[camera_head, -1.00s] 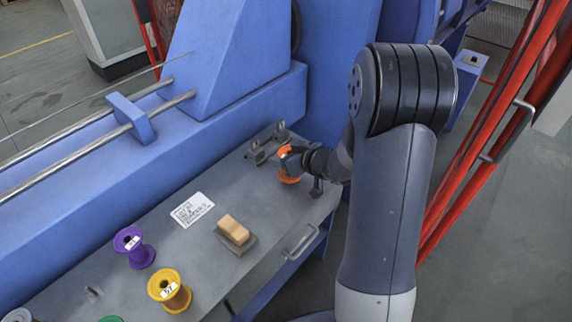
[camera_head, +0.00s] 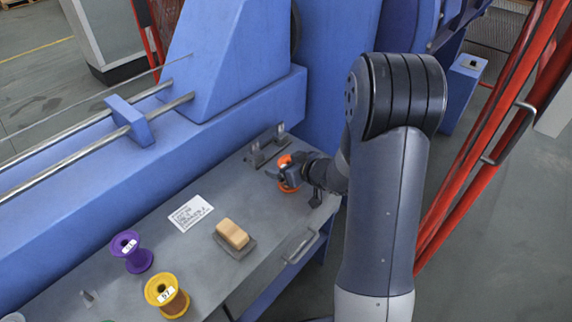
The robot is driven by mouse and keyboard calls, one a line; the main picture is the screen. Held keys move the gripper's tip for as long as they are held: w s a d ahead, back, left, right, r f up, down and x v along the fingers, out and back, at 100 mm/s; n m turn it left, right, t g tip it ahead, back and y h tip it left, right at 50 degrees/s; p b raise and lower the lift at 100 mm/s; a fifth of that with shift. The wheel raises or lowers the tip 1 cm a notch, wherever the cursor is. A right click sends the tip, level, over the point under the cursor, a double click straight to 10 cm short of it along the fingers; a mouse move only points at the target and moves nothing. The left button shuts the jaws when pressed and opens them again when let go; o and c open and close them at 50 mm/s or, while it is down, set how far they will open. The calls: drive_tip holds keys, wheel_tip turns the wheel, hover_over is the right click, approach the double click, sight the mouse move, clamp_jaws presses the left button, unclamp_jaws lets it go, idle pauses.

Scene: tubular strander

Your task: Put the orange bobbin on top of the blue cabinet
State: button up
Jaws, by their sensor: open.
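The orange bobbin (camera_head: 285,161) stands on the grey bench at its far right end. Its upper and lower orange rims show, and its middle is hidden by my gripper. My gripper (camera_head: 279,177) is open at the bobbin, with a dark finger reaching out to the left past it. Whether the fingers touch the bobbin cannot be told. The blue cabinet (camera_head: 457,104) stands on the floor at the upper right, beyond my arm. A small grey plate with a dark mark lies on its top.
A purple bobbin (camera_head: 131,251), a yellow bobbin (camera_head: 167,295), a paper label (camera_head: 190,213) and a tan block (camera_head: 232,234) are on the bench (camera_head: 180,245). Metal brackets (camera_head: 268,148) stand behind the orange bobbin. Red rails (camera_head: 480,150) rise at the right.

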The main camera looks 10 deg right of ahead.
sight(286, 160)
drive_tip(key=shift+s+d+r, duration=0.15)
drive_tip(key=shift+r, duration=0.2)
drive_tip(key=p+v, duration=0.3)
drive_tip(key=v, duration=0.8)
drive_tip(key=shift+s, duration=0.3)
drive_tip(key=b+x, duration=0.3)
drive_tip(key=x, duration=0.9)
drive_tip(key=shift+w+f, duration=0.2)
drive_tip(key=shift+f, duration=0.1)
wheel_tip(286, 160, up, 3)
drive_tip(key=shift+s+p, duration=0.1)
drive_tip(key=shift+p, duration=0.5)
drive_tip(key=shift+r, duration=0.55)
